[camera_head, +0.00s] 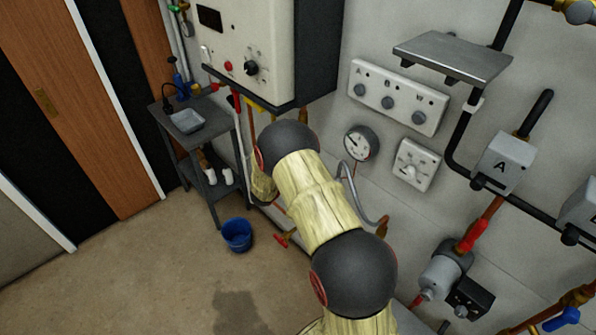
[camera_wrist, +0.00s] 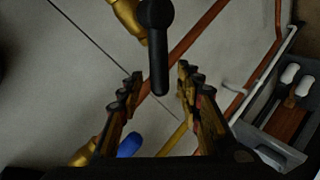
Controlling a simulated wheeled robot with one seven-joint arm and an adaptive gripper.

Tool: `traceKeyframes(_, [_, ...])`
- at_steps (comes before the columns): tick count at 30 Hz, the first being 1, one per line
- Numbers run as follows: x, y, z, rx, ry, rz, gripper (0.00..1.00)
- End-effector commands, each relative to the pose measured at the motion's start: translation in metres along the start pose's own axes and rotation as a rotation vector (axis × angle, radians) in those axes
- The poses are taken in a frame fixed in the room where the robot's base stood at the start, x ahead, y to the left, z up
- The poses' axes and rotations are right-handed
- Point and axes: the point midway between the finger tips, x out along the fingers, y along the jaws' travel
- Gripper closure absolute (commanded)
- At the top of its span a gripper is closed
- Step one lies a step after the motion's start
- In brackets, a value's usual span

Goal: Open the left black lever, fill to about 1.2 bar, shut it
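In the wrist view a black lever (camera_wrist: 158,50) hangs down from a dark round hub beside a brass valve body (camera_wrist: 128,15). My gripper (camera_wrist: 160,80) is open, with one finger on each side of the lever and a visible gap to both. I cannot tell how deep the lever lies between the fingers. In the head view my arm hides the gripper and the lever. A round pressure gauge (camera_head: 361,143) with a white face is on the wall right of my arm; its needle is too small to read.
The boiler (camera_head: 265,45) hangs above my arm. A blue valve handle (camera_wrist: 130,145) and copper pipe (camera_wrist: 195,35) lie near the fingers. A small shelf table (camera_head: 187,121) and a blue bucket (camera_head: 237,235) stand left of my arm. Floor in front is clear.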

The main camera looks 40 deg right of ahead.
Motion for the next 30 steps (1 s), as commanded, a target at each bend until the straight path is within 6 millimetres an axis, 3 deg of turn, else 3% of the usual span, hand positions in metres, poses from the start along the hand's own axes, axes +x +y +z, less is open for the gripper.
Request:
traceKeyframes(9, [-0.066, -0.001, -0.001, -0.002, 0.002, -0.003, 0.65])
traceKeyframes(15, [-0.092, -0.001, -0.001, -0.001, 0.001, -0.002, 0.65])
traceKeyframes(30, [-0.1, -0.001, 0.0, 0.0, 0.0, -0.001, 0.65])
